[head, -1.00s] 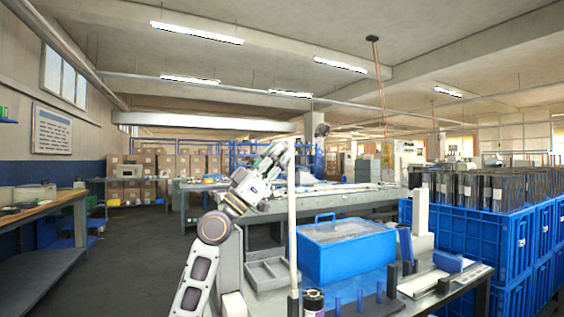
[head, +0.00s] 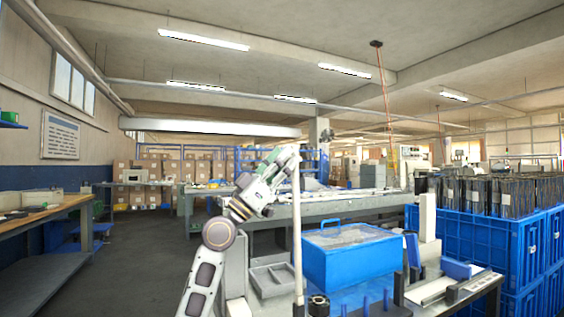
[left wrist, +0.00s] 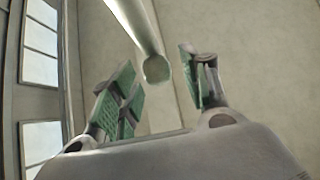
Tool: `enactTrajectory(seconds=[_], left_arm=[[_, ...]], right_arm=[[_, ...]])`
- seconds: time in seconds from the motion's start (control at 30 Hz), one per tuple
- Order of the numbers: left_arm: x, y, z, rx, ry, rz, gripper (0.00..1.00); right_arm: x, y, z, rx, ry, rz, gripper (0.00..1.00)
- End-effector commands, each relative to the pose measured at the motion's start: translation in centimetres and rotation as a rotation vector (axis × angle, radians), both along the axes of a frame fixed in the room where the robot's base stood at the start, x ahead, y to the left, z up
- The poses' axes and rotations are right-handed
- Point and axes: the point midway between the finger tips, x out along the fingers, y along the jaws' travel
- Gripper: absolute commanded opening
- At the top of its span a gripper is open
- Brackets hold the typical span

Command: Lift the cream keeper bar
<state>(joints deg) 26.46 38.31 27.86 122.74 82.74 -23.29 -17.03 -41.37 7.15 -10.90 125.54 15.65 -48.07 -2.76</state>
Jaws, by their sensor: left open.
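A long cream bar (head: 210,127) lies nearly level in the head view, its right end close to the top of a thin upright cream post (head: 297,230). My left gripper (head: 288,155), with green pads, points up and to the right just below that bar end, partly behind the post. In the left wrist view a cream round bar (left wrist: 135,25) comes down from the top, and its rounded end sits between the open fingers of my left gripper (left wrist: 157,66), with gaps on both sides. I cannot tell whether this is the level bar or the post. My right gripper is out of view.
A blue lidded box (head: 350,262) stands on the bench right of the post, with a grey divided tray (head: 272,280) at its left. Blue crates (head: 500,245) of dark items fill the right. A wooden workbench (head: 45,208) stands at the left, with open floor between.

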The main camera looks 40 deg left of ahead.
Motion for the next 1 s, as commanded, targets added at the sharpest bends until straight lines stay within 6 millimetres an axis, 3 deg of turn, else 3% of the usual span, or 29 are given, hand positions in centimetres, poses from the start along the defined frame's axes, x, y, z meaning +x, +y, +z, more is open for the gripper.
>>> enactTrajectory(seconds=[0.47,1.0], left_arm=[[-1.0,0.4,-1.2,-0.003,0.000,-0.002,0.46],[-4.3,1.8,-5.1,-0.003,0.001,-0.002,0.46]], right_arm=[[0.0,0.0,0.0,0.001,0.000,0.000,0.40],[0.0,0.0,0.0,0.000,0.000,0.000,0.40]])
